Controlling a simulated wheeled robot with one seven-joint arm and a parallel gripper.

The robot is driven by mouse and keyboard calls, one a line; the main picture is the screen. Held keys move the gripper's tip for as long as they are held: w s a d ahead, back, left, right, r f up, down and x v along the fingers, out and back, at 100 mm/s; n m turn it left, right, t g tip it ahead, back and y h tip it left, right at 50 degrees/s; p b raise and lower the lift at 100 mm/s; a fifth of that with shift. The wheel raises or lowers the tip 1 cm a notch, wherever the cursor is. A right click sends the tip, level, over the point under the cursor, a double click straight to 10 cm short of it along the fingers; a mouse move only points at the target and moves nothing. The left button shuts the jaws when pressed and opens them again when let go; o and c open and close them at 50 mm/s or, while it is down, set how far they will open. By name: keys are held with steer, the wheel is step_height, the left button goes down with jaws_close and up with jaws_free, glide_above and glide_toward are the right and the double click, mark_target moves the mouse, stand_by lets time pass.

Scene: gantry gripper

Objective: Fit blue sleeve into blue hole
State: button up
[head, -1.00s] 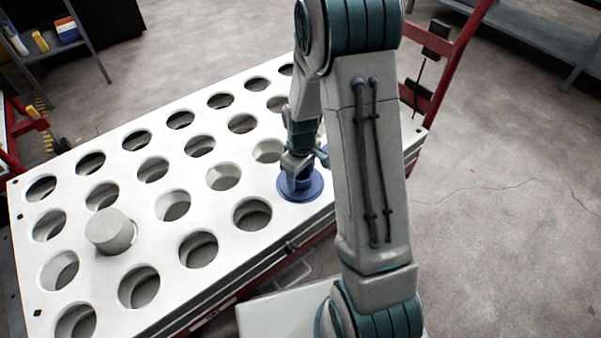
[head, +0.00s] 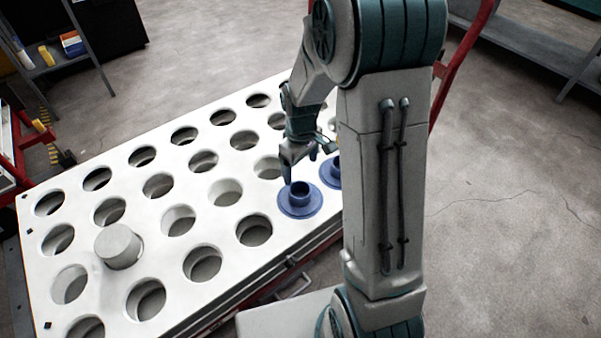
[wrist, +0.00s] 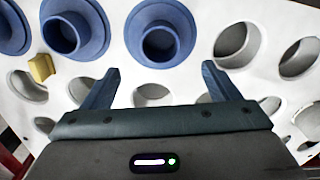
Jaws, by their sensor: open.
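A blue flanged sleeve (head: 300,201) stands upright on the white plate at its near right edge, its flange flat against the surface. A second blue flanged piece (head: 331,170) is partly hidden behind my arm. The wrist view shows a blue flanged piece (wrist: 160,60) ahead between my fingers, with two more blue pieces, one at left (wrist: 78,52) and one cut off at the far left (wrist: 8,48). I cannot tell which is the blue hole. My gripper (head: 303,170) is open and empty, just above and behind the nearest sleeve, apart from it.
The white plate (head: 140,222) has rows of open round holes. A small yellow block (wrist: 42,67) lies near the blue pieces in the wrist view. A red frame (head: 455,75) rises behind my arm.

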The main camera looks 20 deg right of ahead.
steer(key=shift+r, duration=1.15)
steer(key=s+r+m+t+p, duration=0.1)
steer(key=s+r+m+p, duration=0.1)
steer(key=s+r+p, duration=0.3)
steer(key=s+r+m+t+p, duration=0.1)
steer(key=s+r+p, duration=0.5)
steer(key=r+p, duration=0.7)
steer(key=s+r+m+p, duration=0.4)
steer(key=r+p, duration=0.6)
steer(key=r, duration=1.3)
steer(key=shift+s+a+r+t, duration=0.2)
steer(key=shift+s+r+t, duration=0.2)
steer(key=shift+s, duration=0.75)
